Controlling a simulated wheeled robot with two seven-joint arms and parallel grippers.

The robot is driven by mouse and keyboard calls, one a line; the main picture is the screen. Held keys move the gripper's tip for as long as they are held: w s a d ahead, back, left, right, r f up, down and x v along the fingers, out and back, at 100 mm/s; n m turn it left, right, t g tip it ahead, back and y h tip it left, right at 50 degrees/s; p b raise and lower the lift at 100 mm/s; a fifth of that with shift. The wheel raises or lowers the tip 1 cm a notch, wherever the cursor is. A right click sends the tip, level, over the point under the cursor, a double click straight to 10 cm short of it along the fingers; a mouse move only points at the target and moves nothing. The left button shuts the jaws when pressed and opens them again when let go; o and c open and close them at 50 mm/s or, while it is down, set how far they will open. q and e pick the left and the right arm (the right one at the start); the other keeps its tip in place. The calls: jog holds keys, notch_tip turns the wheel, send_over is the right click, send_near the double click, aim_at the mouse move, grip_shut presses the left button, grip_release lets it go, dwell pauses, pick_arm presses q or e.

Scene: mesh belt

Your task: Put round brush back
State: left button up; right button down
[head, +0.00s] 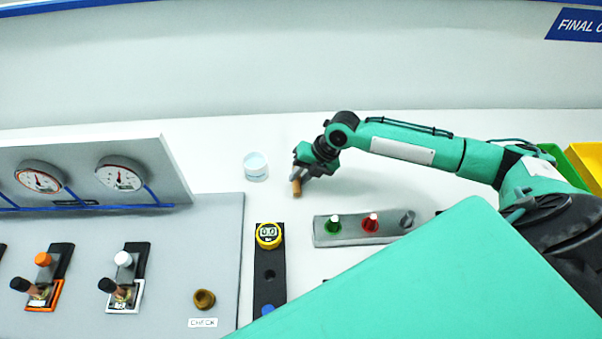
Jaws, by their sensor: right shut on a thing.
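My right gripper (301,169) reaches in from the right and is shut on a short brown, wood-like cylinder (297,188), seemingly the round brush. Its lower end shows below the fingers, and the rest is hidden by them. I cannot tell whether it touches the white surface. A black strip (257,285) below it carries a yellow round piece with two dial-like marks (268,235), a dark round spot or hole (269,274) and a blue round piece (267,310). My left gripper is not in view.
A pale blue-white jar (256,167) stands just left of the gripper. A grey holder (335,238) with green, red and grey pieces lies below right. A grey panel (190,250) with levers and a gauge board (80,172) fill the left. Green and yellow bins (586,160) stand far right.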

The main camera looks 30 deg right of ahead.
jog(key=shift+f, duration=0.1)
jog(key=c, duration=1.2)
grip_release()
jog(key=shift+s+d+r, duration=0.1)
jog(key=shift+d+r, duration=0.1)
jog(key=shift+d, duration=0.05)
jog(key=b+v, duration=0.1)
jog(key=v, duration=0.3)
jog(key=b+v, duration=0.1)
jog(key=v, duration=0.4)
jog(key=b+v, duration=0.1)
jog(key=v, duration=0.3)
jog(key=shift+a+r, duration=0.25)
jog(key=shift+r, duration=0.05)
jog(key=shift+f, duration=0.1)
